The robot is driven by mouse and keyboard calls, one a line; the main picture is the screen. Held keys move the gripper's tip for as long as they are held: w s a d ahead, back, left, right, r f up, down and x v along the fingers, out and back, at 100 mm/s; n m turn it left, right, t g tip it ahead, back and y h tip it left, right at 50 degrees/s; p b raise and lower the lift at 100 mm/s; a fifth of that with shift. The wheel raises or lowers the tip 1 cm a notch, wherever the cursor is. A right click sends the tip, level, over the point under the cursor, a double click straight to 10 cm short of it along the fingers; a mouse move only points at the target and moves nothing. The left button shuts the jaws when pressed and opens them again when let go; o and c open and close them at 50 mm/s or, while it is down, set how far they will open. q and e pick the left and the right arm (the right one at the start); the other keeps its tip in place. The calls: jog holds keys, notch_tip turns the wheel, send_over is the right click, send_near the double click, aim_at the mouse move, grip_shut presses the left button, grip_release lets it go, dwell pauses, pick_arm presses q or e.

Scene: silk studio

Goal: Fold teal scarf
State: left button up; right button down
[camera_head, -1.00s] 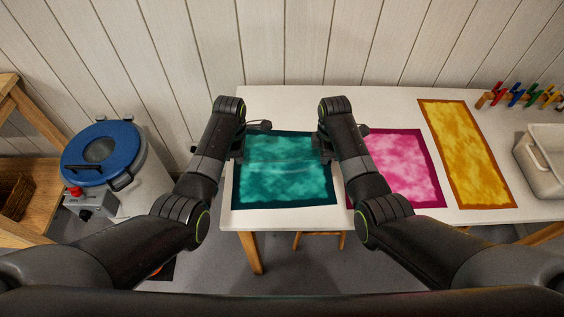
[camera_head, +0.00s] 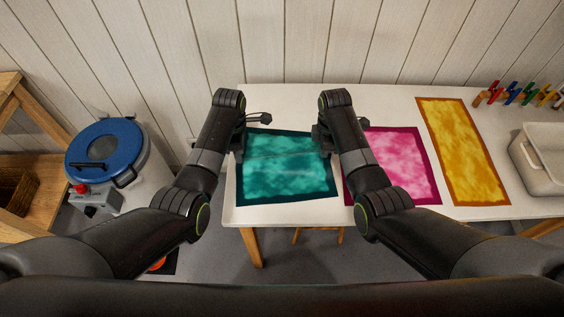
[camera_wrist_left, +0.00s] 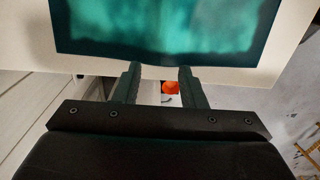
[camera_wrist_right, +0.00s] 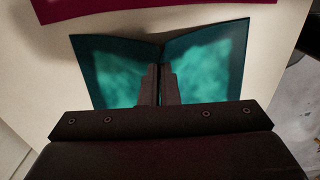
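The teal scarf (camera_head: 290,172) lies on the white table, with a dark border around a mottled middle. A crease runs across its upper part. My right gripper (camera_head: 322,138) is at its upper right edge. In the right wrist view its fingers (camera_wrist_right: 160,72) are nearly together, and the scarf (camera_wrist_right: 205,65) bends up to them from both sides, pinched between them. My left gripper (camera_head: 244,135) is at the upper left edge. In the left wrist view its fingers (camera_wrist_left: 160,70) stand apart, with the tips by the scarf's border (camera_wrist_left: 150,50) and nothing visible between them.
A pink scarf (camera_head: 400,165) lies close to the right of the teal one, and a yellow scarf (camera_head: 462,150) lies farther right. A pale bin (camera_head: 545,175) and coloured clips (camera_head: 515,95) are at the far right. A blue-lidded drum (camera_head: 110,140) stands left of the table.

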pick_arm(q)
jog(key=o, duration=0.3)
pick_arm(e)
jog(key=c, duration=2.1)
grip_release()
jog(key=o, duration=1.8)
jog(key=shift+r, duration=0.1)
pick_arm(q)
notch_tip(320, 180, up, 6)
jog(key=p, duration=0.6)
jog(key=shift+r, duration=0.1)
pick_arm(e)
notch_tip(320, 180, up, 5)
jog(key=shift+r, duration=0.2)
